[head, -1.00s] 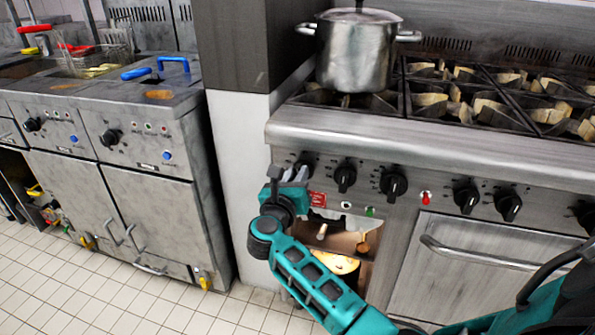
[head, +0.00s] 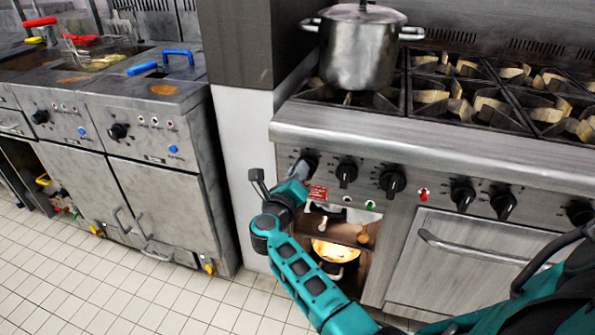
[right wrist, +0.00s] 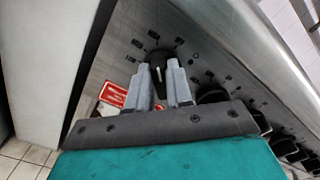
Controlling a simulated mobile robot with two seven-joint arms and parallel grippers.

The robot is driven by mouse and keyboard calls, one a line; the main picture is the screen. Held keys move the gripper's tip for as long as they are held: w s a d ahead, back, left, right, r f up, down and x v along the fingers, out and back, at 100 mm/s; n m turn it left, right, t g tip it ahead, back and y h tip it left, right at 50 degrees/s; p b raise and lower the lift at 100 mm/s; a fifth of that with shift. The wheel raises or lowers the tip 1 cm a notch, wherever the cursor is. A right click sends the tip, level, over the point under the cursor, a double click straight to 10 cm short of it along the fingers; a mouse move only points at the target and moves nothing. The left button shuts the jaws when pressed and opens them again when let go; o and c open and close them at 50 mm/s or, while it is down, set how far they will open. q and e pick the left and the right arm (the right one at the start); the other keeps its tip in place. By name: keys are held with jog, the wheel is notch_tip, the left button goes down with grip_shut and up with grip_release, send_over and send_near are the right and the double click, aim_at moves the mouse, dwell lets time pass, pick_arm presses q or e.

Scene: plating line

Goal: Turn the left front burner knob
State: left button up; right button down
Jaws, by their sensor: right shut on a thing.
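The left front burner knob (head: 308,163) is the black one at the far left of the range's front panel, partly covered by my gripper in the head view. It also shows in the right wrist view (right wrist: 158,60), dark and round with a pale pointer line. My right gripper (head: 302,176) is at this knob. In the right wrist view its two grey fingers (right wrist: 162,80) stand on either side of the knob's grip and are shut on it. My left gripper is not in view.
Other black knobs (head: 392,181) line the panel to the right. A red label (right wrist: 113,95) sits beside the fingers. A white wall (head: 245,150) lies close left, with fryers (head: 150,130) beyond.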

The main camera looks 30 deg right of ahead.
jog(key=shift+f, duration=0.1)
jog(key=c, duration=1.1)
grip_release()
jog(key=shift+o, duration=0.4)
